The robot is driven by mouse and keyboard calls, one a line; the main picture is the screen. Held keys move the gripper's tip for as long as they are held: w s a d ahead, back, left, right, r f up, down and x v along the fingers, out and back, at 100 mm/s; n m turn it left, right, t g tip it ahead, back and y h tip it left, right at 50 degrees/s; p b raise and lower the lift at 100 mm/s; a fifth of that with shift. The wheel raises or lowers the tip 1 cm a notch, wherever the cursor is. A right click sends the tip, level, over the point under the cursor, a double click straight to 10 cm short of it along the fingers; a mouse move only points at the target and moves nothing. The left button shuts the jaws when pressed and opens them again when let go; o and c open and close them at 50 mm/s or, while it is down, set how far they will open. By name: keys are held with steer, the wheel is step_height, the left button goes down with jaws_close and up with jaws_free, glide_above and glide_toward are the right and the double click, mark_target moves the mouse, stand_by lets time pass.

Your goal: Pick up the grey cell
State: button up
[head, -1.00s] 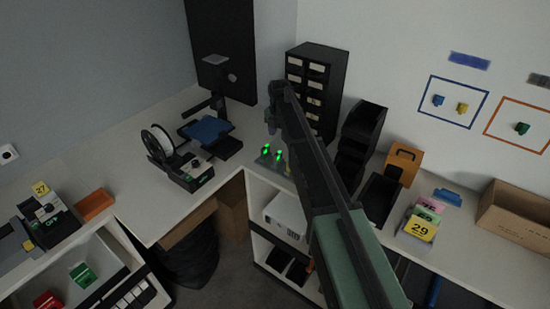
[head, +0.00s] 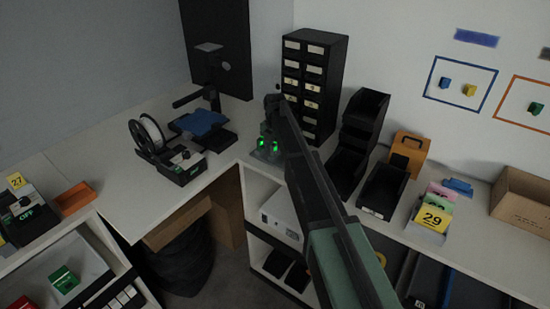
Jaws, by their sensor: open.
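A small grey dock (head: 264,157) with two green lights stands on the bench near the inner corner, left of the black drawer cabinet. Small grey upright shapes show at the lights, but I cannot tell for sure which is the grey cell. My arm reaches up from the lower right and partly covers the dock's right side. My gripper (head: 273,108), at the arm's far end, shows small and dark above the dock. It is open and apart from the dock; its fingers are hard to make out.
The black drawer cabinet (head: 313,85) stands just behind my arm. Black bins (head: 362,130), an orange box (head: 410,148), number cards (head: 433,218) and a carton (head: 524,205) line the right bench. A printer (head: 203,123) and a white spool (head: 150,133) stand left.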

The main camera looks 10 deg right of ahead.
mark_target(275, 144)
steer(key=shift+r, duration=0.15)
jaws_close()
step_height(275, 144, up, 20)
steer(key=p, duration=2)
